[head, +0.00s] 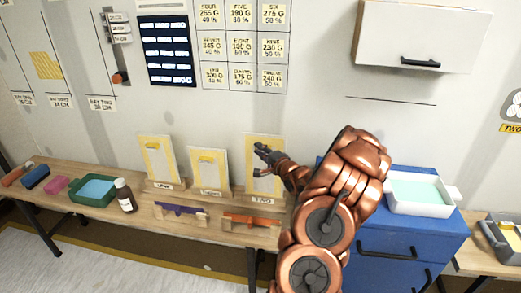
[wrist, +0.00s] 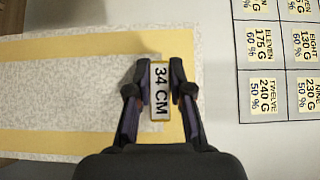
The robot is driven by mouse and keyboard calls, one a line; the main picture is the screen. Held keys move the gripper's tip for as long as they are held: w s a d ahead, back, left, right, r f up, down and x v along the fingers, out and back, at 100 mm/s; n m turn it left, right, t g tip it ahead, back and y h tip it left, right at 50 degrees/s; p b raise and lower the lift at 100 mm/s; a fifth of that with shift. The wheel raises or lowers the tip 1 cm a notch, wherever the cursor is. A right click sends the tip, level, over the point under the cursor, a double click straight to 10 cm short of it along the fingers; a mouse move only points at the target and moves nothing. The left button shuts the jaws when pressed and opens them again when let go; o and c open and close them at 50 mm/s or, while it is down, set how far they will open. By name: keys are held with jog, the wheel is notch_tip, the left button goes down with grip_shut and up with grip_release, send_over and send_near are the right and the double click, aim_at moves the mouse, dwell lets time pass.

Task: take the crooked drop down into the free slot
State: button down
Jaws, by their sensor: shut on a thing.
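My gripper (head: 262,149) is at the top of the rightmost of three pale, yellow-edged boards (head: 262,184) standing on the bench. In the wrist view my gripper (wrist: 160,82) is shut on a small yellow-rimmed tab (wrist: 160,100) reading 34 CM. The tab sits on a speckled pale drop (wrist: 70,90) with yellow bands, which fills the left of that view. The other two boards, left (head: 160,162) and middle (head: 208,172), stand upright with small labels below. My arm hides part of the right side. I cannot tell which slot is free.
A blue cabinet (head: 400,245) with a white tray (head: 422,211) stands right of my arm. A wall cabinet (head: 422,35) hangs above.

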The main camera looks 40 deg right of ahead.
jog(key=shift+f, duration=0.6)
jog(key=c, duration=1)
grip_release()
jog(key=shift+s, duration=0.1)
jog(key=s, duration=0.4)
jog(key=s+a, duration=0.1)
jog(key=s, duration=0.2)
jog(key=s+a, duration=0.1)
jog(key=s, duration=0.3)
jog(key=shift+s, duration=0.35)
